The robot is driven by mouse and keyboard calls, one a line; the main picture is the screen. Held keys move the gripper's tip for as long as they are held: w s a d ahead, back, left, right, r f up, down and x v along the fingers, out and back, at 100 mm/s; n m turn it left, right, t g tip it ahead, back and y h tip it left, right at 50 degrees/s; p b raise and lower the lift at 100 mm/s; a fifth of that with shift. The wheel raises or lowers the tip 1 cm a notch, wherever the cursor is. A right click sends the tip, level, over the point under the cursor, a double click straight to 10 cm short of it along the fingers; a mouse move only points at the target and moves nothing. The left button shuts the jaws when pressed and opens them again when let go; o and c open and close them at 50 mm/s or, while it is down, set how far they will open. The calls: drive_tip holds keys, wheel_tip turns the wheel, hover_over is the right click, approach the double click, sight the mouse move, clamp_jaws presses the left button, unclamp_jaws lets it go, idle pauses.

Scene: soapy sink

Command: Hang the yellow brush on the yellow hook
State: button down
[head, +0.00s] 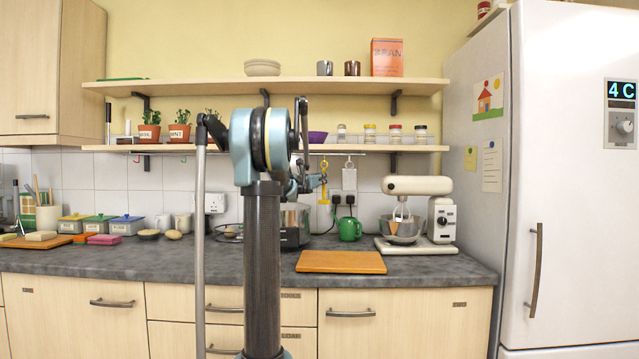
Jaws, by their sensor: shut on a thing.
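The yellow brush (323,196) is small in view below the lower shelf, upright in front of the tiled wall. My gripper (321,180) is shut on it at about mid-height, and my arm hides part of the area to its left. The yellow hook (323,161) shows at the rail right above the brush. The brush top and the hook nearly meet in the picture; whether they touch is too small to tell.
The rail (375,153) runs under the lower shelf (440,148), which carries jars. A white item (349,178) hangs just right of the brush.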

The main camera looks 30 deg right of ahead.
drive_tip(key=c, duration=1.5)
unclamp_jaws()
drive_tip(key=v, duration=1.2)
drive_tip(key=shift+f, duration=0.15)
drive_tip(key=s+a+f+m+g+y, duration=0.1)
drive_tip(key=s+a+f+m+y, duration=0.1)
drive_tip(key=s+a+f+m, duration=0.2)
drive_tip(key=s+a+f+m+g+y, duration=0.2)
drive_tip(key=s+a+f+m, duration=0.3)
drive_tip(key=s+f, duration=0.4)
drive_tip(key=s+a+f+m+g+y, duration=0.1)
drive_tip(key=s+a+f+m+y, duration=0.1)
drive_tip(key=s+a+f+m, duration=0.3)
drive_tip(key=shift+s+a+f+y, duration=0.15)
drive_tip(key=shift+s+f, duration=0.3)
drive_tip(key=shift+f, duration=0.3)
drive_tip(key=shift+s+a+f+y, duration=0.15)
drive_tip(key=shift+s+f, duration=0.35)
drive_tip(key=shift+f, duration=0.25)
drive_tip(key=s+a+f+m+g+y, duration=0.1)
drive_tip(key=s+a+f+m+y, duration=0.2)
drive_tip(key=s+a+f, duration=0.3)
drive_tip(key=s+a+f+m+g+y, duration=0.1)
drive_tip(key=s+a+f+m+y, duration=0.2)
drive_tip(key=s+a+f, duration=0.4)
drive_tip(key=s+a+f+m+g+y, duration=0.1)
drive_tip(key=s+a+f+m+y, duration=0.2)
drive_tip(key=s+a+f, duration=0.4)
drive_tip(key=shift+a+f+m+y, duration=0.4)
drive_tip(key=shift+a+f, duration=0.9)
